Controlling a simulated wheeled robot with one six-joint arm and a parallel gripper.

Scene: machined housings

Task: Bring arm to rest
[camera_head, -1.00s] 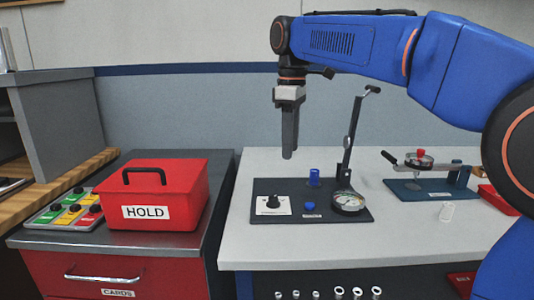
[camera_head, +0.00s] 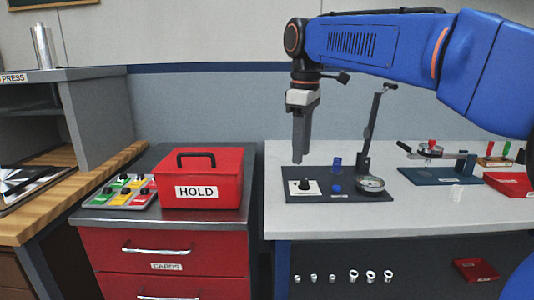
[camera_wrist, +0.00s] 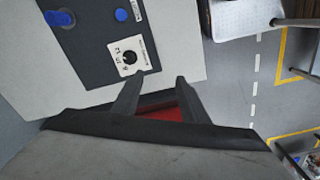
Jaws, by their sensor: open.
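My gripper (camera_head: 300,150) hangs from the end of my blue arm, pointing down, above the left part of the white workbench (camera_head: 420,219). It is open and empty. In the wrist view its two fingers (camera_wrist: 156,98) are spread, with part of something red visible between them. Below and beside it in the head view is a dark test plate (camera_head: 330,197) with a knob panel (camera_head: 304,187), a blue cylinder (camera_head: 337,163), a blue button (camera_head: 336,188), a round gauge (camera_head: 371,184) and an upright lever. The plate also shows in the wrist view (camera_wrist: 95,60), apart from the fingers.
A red HOLD box (camera_head: 200,178) stands on the red drawer cabinet (camera_head: 163,237) at left, beside a coloured button panel (camera_head: 120,192). A blue clamp fixture (camera_head: 440,171) and red tray (camera_head: 510,184) are at right. Bare bench lies in front of the plates.

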